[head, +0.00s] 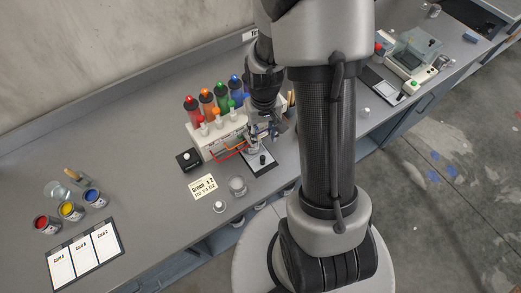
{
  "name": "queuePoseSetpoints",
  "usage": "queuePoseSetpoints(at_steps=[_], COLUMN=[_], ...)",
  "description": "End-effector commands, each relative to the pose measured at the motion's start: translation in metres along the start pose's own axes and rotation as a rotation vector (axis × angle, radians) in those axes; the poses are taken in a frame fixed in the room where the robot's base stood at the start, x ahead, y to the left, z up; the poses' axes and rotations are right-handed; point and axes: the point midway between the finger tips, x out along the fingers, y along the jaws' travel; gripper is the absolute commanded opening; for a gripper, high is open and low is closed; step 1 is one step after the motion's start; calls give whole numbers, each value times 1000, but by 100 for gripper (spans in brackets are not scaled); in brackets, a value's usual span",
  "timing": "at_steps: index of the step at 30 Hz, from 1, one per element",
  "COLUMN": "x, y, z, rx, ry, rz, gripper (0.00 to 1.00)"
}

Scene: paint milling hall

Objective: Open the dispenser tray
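The dispenser (222,136) is a white unit on the grey bench. Several bottles with red, orange, green and blue caps stand along its back, and white nozzles line its front. A red bar, seemingly a handle (230,154), runs low along its front. I cannot make out clearly whether the tray is out. My gripper (258,142) points down at the right end of the dispenser, close to its front. It is small and partly merged with the things behind it, so I cannot tell whether its fingers are open or touching anything. My arm hides the area to the right.
In front of the dispenser stand a black box with a knob (189,160), a yellow note (202,187) and a clear jar (237,185). Paint tins (71,211) and a card board (84,255) lie at left. A machine (411,62) stands far right.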

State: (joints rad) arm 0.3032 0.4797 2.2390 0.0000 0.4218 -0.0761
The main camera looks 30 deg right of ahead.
Motion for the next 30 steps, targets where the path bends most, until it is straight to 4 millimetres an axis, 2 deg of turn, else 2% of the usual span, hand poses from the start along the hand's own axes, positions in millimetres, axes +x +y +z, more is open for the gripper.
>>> queuePoseSetpoints(at_steps=[1,12,18,24,30], x=[12,94,131,150,154], y=[0,0,0,0,0], z=[2,2,2,2,1], rx=[0,0,0,0,0], ry=[-6,-6,-4,-3,0], rz=[0,0,0,0,0], gripper=[38,38,38,38,38])
